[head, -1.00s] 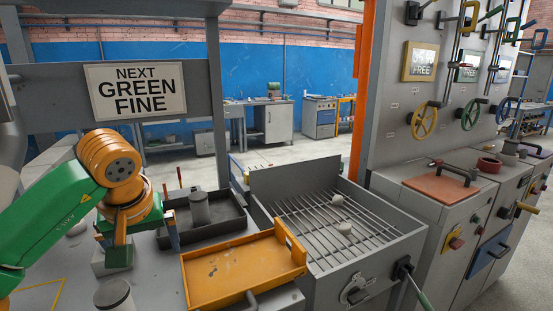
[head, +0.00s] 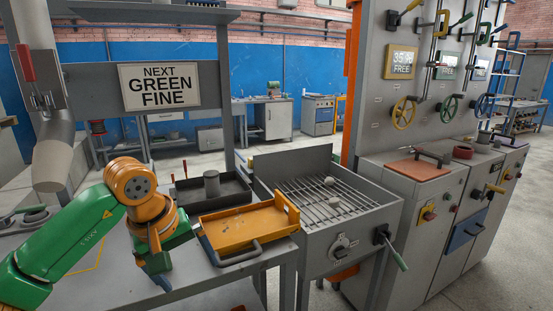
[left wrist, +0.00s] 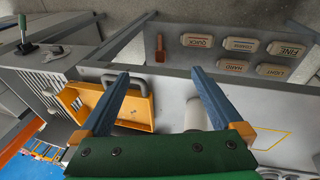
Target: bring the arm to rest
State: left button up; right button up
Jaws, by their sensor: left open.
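My left gripper (head: 156,278) is at the end of the green and orange left arm, low over the front of the grey bench (head: 110,285). Its two blue fingers stand wide apart in the left wrist view (left wrist: 160,78), with nothing between them. The orange tray (head: 240,228) lies to the gripper's right in the head view, apart from it. It also shows in the left wrist view (left wrist: 140,108), beyond the left finger. My right gripper is not in view.
A dark tray (head: 232,194) holding a grey cylinder (head: 212,184) sits behind the orange tray. A slatted grey box (head: 350,225) with a lever stands right of the bench. Several labelled blocks (left wrist: 240,47) lie in a bench recess. A control cabinet (head: 430,200) is farther right.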

pick_arm(q)
jog(key=d+f+n+g+h, duration=0.1)
jog(key=d+f+n+h, duration=0.3)
jog(key=d+n+h, duration=0.3)
jog(key=d+f+n+h, duration=0.3)
jog(key=d+n+h, duration=0.3)
jog(key=d, duration=0.4)
jog(key=w+a+f+n+t+y, duration=0.2)
jog(key=a+f+n+t, duration=0.3)
jog(key=f+n, duration=0.6)
jog(key=w+a+f+n+t+y, duration=0.25)
jog(key=f+n+t, duration=0.35)
jog(key=n, duration=1)
jog(key=s+a+f+n+g+y, duration=0.2)
jog(key=s+a+f+n+y, duration=0.25)
jog(key=s+f+n, duration=0.55)
jog(key=s+a+f+n+g+y, duration=0.35)
jog(key=s+a+f+n, duration=0.35)
jog(key=f, duration=0.5)
jog(key=s+f+n+g+y, duration=0.1)
jog(key=s+f+n+g, duration=0.2)
jog(key=s, duration=0.9)
jog(key=s+f+n+g+y, duration=0.1)
jog(key=s+f+n+g, duration=0.2)
jog(key=s, duration=1)
jog(key=shift+s+a+f+p, duration=0.25)
jog(key=shift+a+f+p, duration=0.2)
jog(key=shift+f, duration=0.2)
